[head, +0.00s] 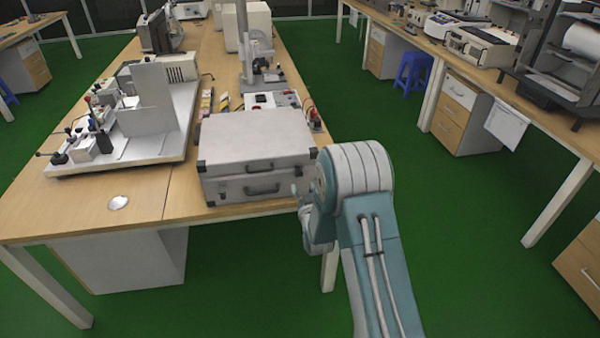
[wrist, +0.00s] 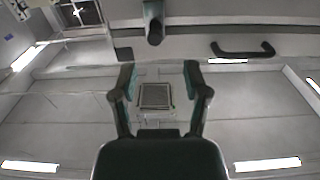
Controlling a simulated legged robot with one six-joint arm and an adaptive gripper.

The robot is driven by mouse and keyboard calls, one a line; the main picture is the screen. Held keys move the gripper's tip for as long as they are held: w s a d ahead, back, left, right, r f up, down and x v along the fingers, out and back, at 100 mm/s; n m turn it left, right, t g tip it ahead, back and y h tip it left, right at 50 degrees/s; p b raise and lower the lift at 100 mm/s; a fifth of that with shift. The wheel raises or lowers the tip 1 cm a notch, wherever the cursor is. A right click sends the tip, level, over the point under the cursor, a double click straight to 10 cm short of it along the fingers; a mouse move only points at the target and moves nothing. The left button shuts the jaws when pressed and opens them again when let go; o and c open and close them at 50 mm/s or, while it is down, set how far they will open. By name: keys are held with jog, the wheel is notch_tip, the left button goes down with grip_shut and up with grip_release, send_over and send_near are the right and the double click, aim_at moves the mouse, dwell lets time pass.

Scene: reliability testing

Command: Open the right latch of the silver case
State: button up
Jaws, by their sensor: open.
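The silver case (head: 257,148) lies shut on the near end of the wooden table in the head view. Its front face has a dark handle (head: 262,190) and dark fittings at the corners. The right part of its front is close to my arm, and the right latch is hard to make out. My gripper (wrist: 160,80) shows in the wrist view with its two fingers apart and nothing between them. In the head view it is mostly hidden behind my arm, near the case's right front corner. A dark handle (wrist: 242,50) on a grey surface also shows in the wrist view.
A white bench device (head: 135,115) stands left of the case. A control box (head: 270,99) and a stand are behind it. Green floor (head: 450,230) is open to the right.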

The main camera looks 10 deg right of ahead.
aim_at(301, 173)
jog(key=w, duration=0.4)
jog(key=w+d, duration=0.1)
jog(key=w, duration=0.1)
jog(key=shift+w, duration=0.3)
jog(key=shift+w+a, duration=0.1)
jog(key=shift+w, duration=0.35)
jog(key=shift+a, duration=0.3)
jog(key=shift+d, duration=0.2)
grip_shut()
